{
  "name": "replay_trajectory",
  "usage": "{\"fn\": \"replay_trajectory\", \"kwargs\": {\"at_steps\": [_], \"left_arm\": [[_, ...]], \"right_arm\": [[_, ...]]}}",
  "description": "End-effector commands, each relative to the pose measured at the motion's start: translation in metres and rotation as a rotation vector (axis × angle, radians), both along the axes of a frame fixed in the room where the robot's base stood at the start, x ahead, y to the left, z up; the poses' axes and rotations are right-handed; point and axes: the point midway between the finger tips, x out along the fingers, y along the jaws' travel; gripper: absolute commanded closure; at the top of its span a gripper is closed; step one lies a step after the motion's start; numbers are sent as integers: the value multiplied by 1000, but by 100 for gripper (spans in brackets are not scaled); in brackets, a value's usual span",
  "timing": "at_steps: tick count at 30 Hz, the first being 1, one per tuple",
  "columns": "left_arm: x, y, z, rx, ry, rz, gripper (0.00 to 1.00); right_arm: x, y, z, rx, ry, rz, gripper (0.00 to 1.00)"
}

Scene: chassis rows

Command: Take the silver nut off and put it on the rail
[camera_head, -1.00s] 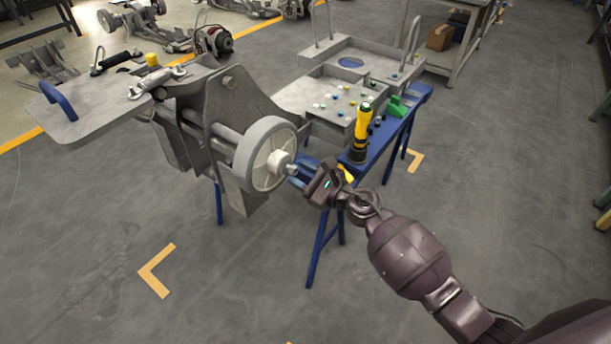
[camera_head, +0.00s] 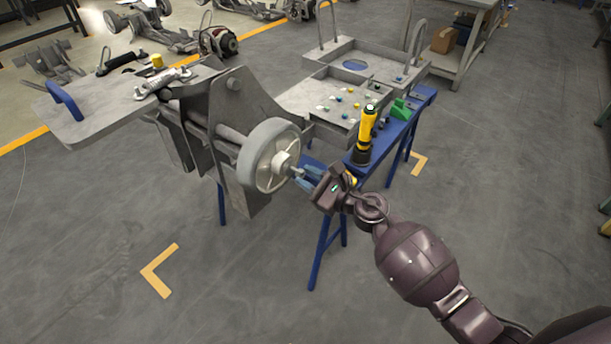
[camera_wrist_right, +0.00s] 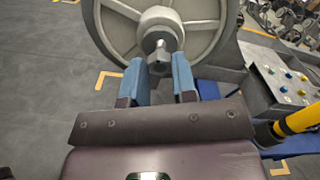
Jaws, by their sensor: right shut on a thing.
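The silver nut (camera_head: 296,173) is at the outer end of the axle, in front of the hub of the grey wheel (camera_head: 252,158). In the right wrist view the nut (camera_wrist_right: 160,58) sits at the blue fingertips, in line with the hub; whether it still touches the axle thread I cannot tell. My right gripper (camera_head: 307,179) is shut on it, coming from the right; its fingers also show in the wrist view (camera_wrist_right: 160,75). The blue rail (camera_head: 392,131) runs along the near side of the bench, right of the wheel. My left gripper is out of view.
A yellow-and-black torch-like tool (camera_head: 366,136) stands on the rail close beyond my right gripper, with a green block (camera_head: 400,109) farther along. A grey tray (camera_head: 335,105) holds several small coloured pieces. A wrench (camera_head: 162,82) lies on the grey plate at left.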

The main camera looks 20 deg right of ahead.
Motion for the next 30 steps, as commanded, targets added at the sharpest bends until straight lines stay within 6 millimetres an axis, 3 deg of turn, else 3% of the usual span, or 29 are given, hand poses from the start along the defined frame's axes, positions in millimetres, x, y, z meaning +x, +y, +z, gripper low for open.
{"fn": "replay_trajectory", "kwargs": {"at_steps": [30], "left_arm": [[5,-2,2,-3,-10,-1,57]], "right_arm": [[-25,-19,0,-1,-1,0,91]]}}
